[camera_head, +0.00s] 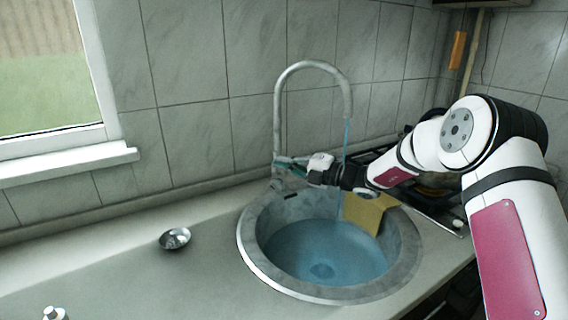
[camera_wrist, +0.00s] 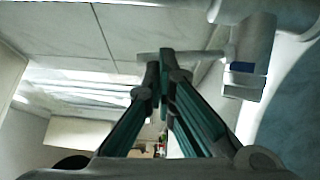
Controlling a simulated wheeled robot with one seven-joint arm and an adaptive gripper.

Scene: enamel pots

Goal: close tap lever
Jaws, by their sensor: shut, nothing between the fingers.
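The grey tap (camera_head: 277,125) has a tall arched spout over the sink, and a thin blue stream of water runs from its end. My gripper (camera_head: 281,163) is at the tap's base, with its fingers shut and empty. In the wrist view my gripper's fingertips (camera_wrist: 164,62) meet beside a thin pale bar, which looks like the tap lever (camera_wrist: 207,55). The bar joins the thick tap body (camera_wrist: 247,50), which has a blue mark. The fingertips overlap the lever in the picture; I cannot tell whether they touch it.
The round sink (camera_head: 246,243) holds bluish water. A yellow cloth (camera_head: 366,212) lies over its back right rim. A small metal bowl (camera_head: 175,238) sits on the counter (camera_head: 110,275) to the left. A dark stove (camera_head: 440,212) is behind my arm. The tiled wall stands close behind the tap.

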